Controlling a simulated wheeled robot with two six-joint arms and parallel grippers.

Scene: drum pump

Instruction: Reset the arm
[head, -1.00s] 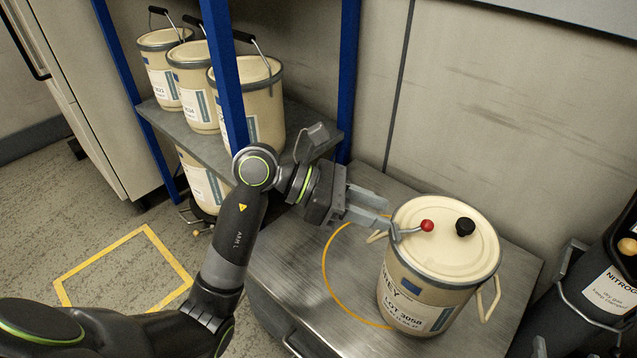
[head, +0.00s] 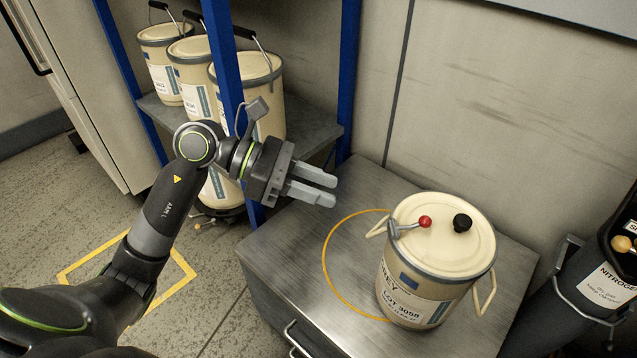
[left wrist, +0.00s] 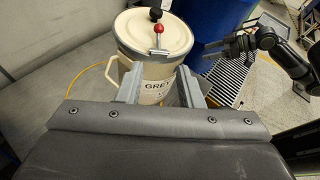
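My left gripper (head: 334,190) is open and empty, its two grey fingers apart. It hangs in the air left of the cream drum (head: 412,302) and touches nothing. The drum stands upright on a grey metal cabinet top (head: 290,250), with a label reading "GREY" and "LOT 3058". Its lid carries a lever with a red knob (head: 425,222) and a black knob (head: 462,222). In the left wrist view the drum (left wrist: 150,75) shows beyond the open fingers. My right gripper (left wrist: 215,48) shows small at the upper right there; its opening is too small to judge.
A blue-posted shelf (head: 348,70) with cream pails (head: 262,95) stands behind and left of my left arm. A dark nitrogen cylinder (head: 580,285) stands right of the cabinet. A yellow ring (head: 326,270) on the cabinet top lies beside the drum.

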